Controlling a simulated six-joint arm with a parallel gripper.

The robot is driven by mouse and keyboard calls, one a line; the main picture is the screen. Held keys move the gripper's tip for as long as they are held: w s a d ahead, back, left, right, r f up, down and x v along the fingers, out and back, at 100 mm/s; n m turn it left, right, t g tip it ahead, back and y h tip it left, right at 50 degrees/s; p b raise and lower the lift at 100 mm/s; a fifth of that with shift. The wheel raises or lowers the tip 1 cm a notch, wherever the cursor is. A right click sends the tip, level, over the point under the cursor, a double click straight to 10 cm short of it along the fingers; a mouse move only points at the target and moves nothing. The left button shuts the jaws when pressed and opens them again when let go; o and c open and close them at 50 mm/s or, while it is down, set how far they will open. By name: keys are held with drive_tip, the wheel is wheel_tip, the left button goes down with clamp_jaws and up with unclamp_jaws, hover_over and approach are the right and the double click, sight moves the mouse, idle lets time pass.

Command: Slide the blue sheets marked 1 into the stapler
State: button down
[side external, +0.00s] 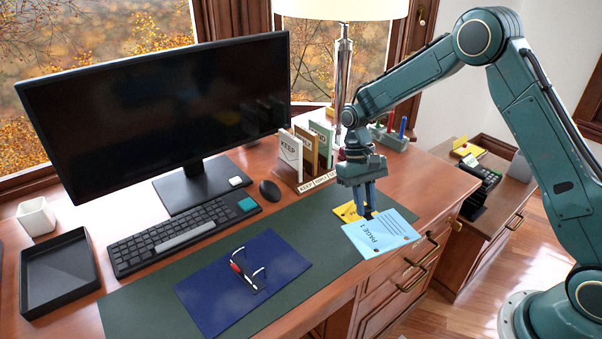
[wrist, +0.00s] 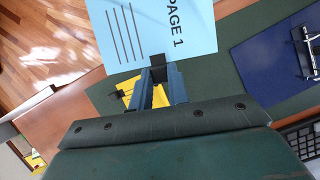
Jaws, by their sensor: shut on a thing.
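The light blue sheets (side external: 380,236) are marked "PAGE 1" and show printed lines. I cannot tell how many sheets there are. They also show at the top of the wrist view (wrist: 140,30). The sheets jut out over the front right edge of the desk mat. I cannot clearly make out a stapler; a black device (side external: 481,188) on the low side cabinet is too small to identify.
A yellow paper (side external: 346,211) lies on the green mat (side external: 135,306) by my gripper. A dark blue binder (side external: 205,290) with metal rings lies left. Upright file dividers (side external: 290,150), a lamp (side external: 343,75) and a monitor (side external: 150,110) stand behind. The low cabinet (side external: 478,226) is at right.

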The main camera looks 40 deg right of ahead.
drive_tip(key=shift+d+f+n+h, duration=0.2)
drive_tip(key=shift+n+h, duration=0.05)
drive_tip(key=shift+n, duration=0.35)
drive_tip(key=shift+d+f+n+h, duration=0.15)
drive_tip(key=shift+f+n+h, duration=0.1)
drive_tip(key=shift+n, duration=0.35)
drive_tip(key=w+d+n+t+h, duration=0.2)
drive_tip(key=w+d+n, duration=0.3)
drive_tip(key=d+n, duration=0.3)
drive_tip(key=w+d+n+t+h, duration=0.2)
drive_tip(key=w+d+n, duration=0.3)
drive_tip(key=d+n, duration=0.3)
drive_tip(key=shift+d+n+h, duration=0.2)
drive_tip(key=shift+n+h, duration=0.2)
drive_tip(key=shift+n, duration=0.8)
drive_tip(key=shift+w+f, duration=0.1)
drive_tip(key=shift+f, duration=0.05)
drive_tip(key=shift+f, duration=2.35)
drive_tip(key=shift+w+f, duration=0.25)
drive_tip(key=shift+f, duration=0.5)
drive_tip(key=shift+w+f, duration=0.3)
drive_tip(key=shift+f, duration=0.5)
drive_tip(key=shift+w+f, duration=0.25)
drive_tip(key=shift+f, duration=0.5)
drive_tip(key=shift+w, duration=2.85)
drive_tip(key=shift+w, duration=0.1)
